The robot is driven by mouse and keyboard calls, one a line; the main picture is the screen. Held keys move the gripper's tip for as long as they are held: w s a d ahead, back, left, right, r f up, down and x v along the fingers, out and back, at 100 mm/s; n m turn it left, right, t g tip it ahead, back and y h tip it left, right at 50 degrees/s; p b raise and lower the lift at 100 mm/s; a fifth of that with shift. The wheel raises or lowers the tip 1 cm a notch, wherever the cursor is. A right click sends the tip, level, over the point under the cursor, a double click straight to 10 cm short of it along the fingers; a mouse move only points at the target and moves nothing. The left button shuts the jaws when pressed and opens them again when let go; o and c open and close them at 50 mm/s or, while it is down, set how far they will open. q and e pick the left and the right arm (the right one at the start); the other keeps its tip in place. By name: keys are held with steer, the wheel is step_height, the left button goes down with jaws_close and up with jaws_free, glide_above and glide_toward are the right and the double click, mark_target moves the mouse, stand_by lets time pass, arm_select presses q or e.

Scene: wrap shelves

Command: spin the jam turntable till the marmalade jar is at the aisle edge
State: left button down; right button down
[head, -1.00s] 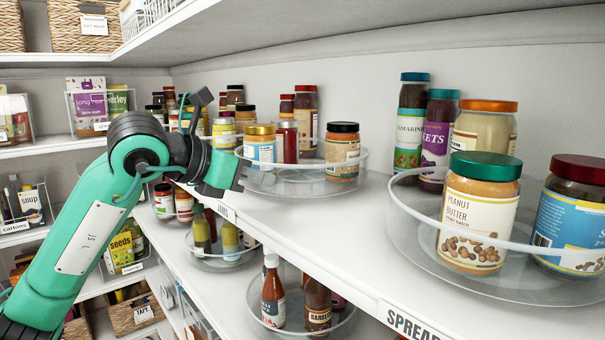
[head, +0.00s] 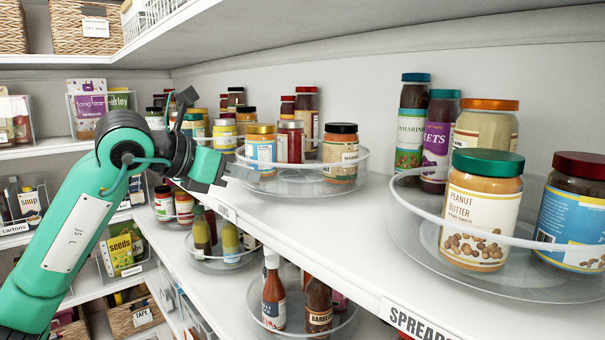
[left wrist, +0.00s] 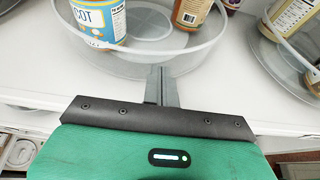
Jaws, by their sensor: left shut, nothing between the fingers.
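The jam turntable (head: 300,187) is a clear round tray with a raised rim on the middle shelf. The marmalade jar (head: 341,158), with a black lid and cream label, stands on its right part. The apricot jar (head: 261,152), with a gold lid and blue label, stands at its left front; it also shows in the left wrist view (left wrist: 98,20).
A spreads turntable (head: 455,262) with the peanut butter jar (head: 480,212) and other jars stands to the right. A sauce bottle turntable (head: 335,328) sits on the shelf below. The shelf front (head: 330,235) between the two upper turntables is clear. Another shelf hangs overhead.

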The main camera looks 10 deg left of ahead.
stand_by(0.4)
arm_select(q)
steer(key=shift+w+a, duration=0.25)
steer(key=shift+a, duration=0.15)
steer(key=shift+w+a, duration=0.3)
steer(key=shift+a, duration=0.35)
steer(key=shift+w+a, duration=0.8)
steer(key=shift+w, duration=0.05)
